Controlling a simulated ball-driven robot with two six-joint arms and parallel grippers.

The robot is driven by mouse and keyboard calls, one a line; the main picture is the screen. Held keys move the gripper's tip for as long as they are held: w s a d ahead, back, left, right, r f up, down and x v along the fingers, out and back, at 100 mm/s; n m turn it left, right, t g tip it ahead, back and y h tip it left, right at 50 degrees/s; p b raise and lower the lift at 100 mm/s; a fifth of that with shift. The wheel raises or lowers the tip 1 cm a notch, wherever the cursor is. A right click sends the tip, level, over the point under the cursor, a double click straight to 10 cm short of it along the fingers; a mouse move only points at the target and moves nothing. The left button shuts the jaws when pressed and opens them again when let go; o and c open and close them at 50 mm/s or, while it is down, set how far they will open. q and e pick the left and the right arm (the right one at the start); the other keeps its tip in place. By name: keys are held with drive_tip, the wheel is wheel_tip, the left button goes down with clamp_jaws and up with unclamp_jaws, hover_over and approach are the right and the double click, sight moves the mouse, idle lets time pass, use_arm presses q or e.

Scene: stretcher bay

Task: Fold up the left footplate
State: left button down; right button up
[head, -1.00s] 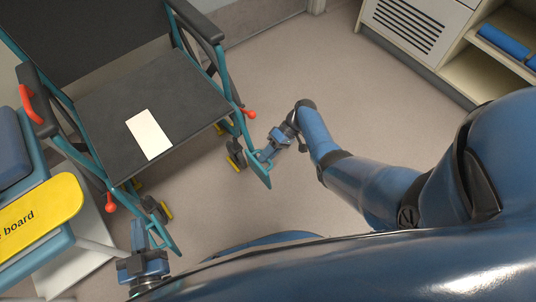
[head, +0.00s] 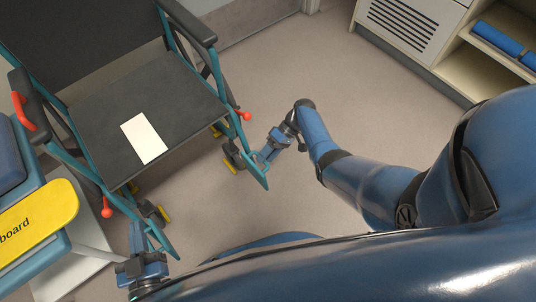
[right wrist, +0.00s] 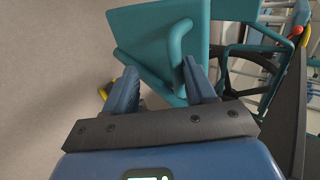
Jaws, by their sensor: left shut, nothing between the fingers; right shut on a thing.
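The wheelchair has a black seat (head: 105,125) and a teal frame, with its front towards me. Its right-hand teal footplate (head: 256,170) hangs steeply from the front leg and also shows large in the right wrist view (right wrist: 150,30). My right gripper (head: 270,152) is shut on this footplate; its blue fingers (right wrist: 163,90) stand either side of the teal part. The other teal footplate (head: 162,242) is at the lower left. My left gripper (head: 137,238) is shut and empty beside it; contact cannot be told. I cannot tell which footplate is called left.
A white card (head: 144,138) lies on the seat. Red-knobbed levers (head: 246,116) and small casters (head: 232,157) are close to the footplates. A yellow board (head: 35,220) and stretcher stand at the left. Open floor (head: 300,80) lies right of the chair, before a cabinet (head: 405,35).

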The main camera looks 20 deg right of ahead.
drive_tip(key=p+v, duration=0.2)
drive_tip(key=v, duration=0.9)
idle(0.4)
